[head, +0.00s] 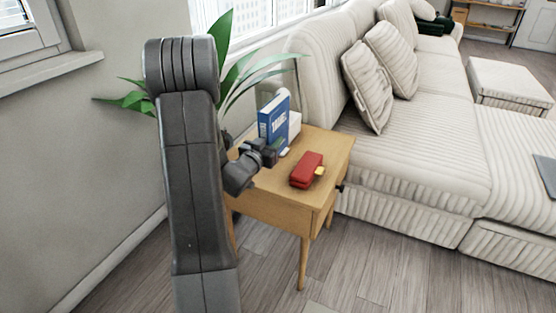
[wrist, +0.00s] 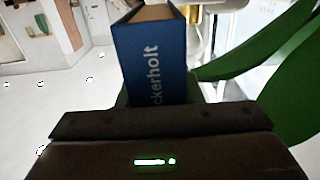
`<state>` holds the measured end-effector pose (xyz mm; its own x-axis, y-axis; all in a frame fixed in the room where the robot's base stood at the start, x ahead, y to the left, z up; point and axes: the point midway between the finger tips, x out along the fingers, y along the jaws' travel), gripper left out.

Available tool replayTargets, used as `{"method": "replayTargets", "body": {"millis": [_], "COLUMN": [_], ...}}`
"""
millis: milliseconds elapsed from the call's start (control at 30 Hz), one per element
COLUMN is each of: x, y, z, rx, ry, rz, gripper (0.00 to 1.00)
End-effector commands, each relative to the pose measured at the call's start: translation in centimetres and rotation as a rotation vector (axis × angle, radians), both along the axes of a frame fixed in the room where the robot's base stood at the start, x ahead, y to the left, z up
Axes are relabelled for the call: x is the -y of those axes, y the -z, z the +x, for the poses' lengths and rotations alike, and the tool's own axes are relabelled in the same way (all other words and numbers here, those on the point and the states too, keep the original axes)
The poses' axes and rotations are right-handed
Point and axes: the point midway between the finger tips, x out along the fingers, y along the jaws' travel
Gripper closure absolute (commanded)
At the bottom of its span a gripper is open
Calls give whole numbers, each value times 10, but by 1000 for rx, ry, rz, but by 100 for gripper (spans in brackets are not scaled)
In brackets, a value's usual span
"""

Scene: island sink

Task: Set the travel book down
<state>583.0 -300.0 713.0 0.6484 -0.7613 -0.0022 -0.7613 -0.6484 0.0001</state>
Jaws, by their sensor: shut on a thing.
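The travel book (head: 275,124) is blue with white lettering and stands upright at the back of the wooden side table (head: 278,205). My gripper (head: 270,152) is shut on its lower part, reaching in from the left. In the wrist view the book's blue spine (wrist: 150,62) with white letters rises beyond the dark gripper body. The fingertips are hidden there. The book's lower edge is hidden behind my gripper, so I cannot tell whether it touches the table top.
A red object (head: 307,169) with a yellow part lies near the table's front right. A white object (head: 295,124) is just behind the book. A green plant (head: 240,75) stands behind the table. A cream sofa (head: 410,160) borders its right side. Some table top around the red object is clear.

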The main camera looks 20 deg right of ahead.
Motion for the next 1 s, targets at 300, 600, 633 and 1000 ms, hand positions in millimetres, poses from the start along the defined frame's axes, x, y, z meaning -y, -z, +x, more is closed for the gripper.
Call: {"method": "replayTargets", "body": {"millis": [300,600,633,1000], "x": [0,0,0,-1], "y": [34,68,68,68], "z": [1,0,0,0], "rx": [1,0,-1,-3], "ry": [-2,-1,-1,-1], "rz": [-3,0,1,2], "gripper": [100,100,100,46]}}
